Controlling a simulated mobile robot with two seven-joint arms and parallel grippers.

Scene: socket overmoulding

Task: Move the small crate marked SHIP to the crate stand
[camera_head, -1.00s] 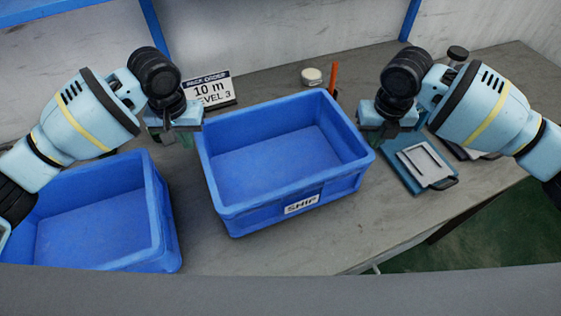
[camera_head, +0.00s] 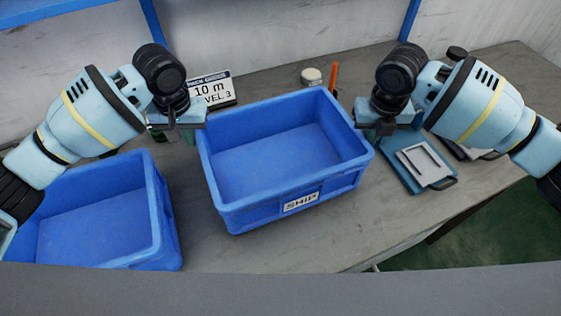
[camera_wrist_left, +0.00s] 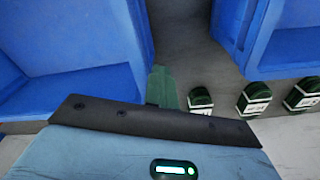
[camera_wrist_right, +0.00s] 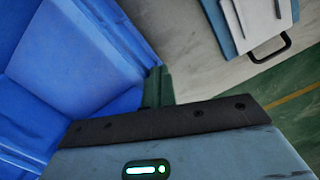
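The small blue crate marked SHIP (camera_head: 250,215) stands on the grey table in the head view, upright and empty. My left gripper (camera_head: 187,135) is at its left side, close to the rim. My right gripper (camera_head: 377,132) is at its right side, close to the rim. In the left wrist view a green finger (camera_wrist_left: 163,88) is beside the crate wall (camera_wrist_left: 95,60). In the right wrist view a green finger (camera_wrist_right: 158,87) is beside the crate wall (camera_wrist_right: 90,50). The finger gaps cannot be made out. I cannot identify the crate stand in view.
A second blue crate (camera_head: 158,215) stands to the left. A sign card (camera_head: 212,92), a white-lidded jar (camera_head: 311,76) and an orange stick (camera_head: 334,75) are behind. A blue tray (camera_head: 413,180) lies to the right. Several green labelled items (camera_wrist_left: 250,99) stand near the second crate.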

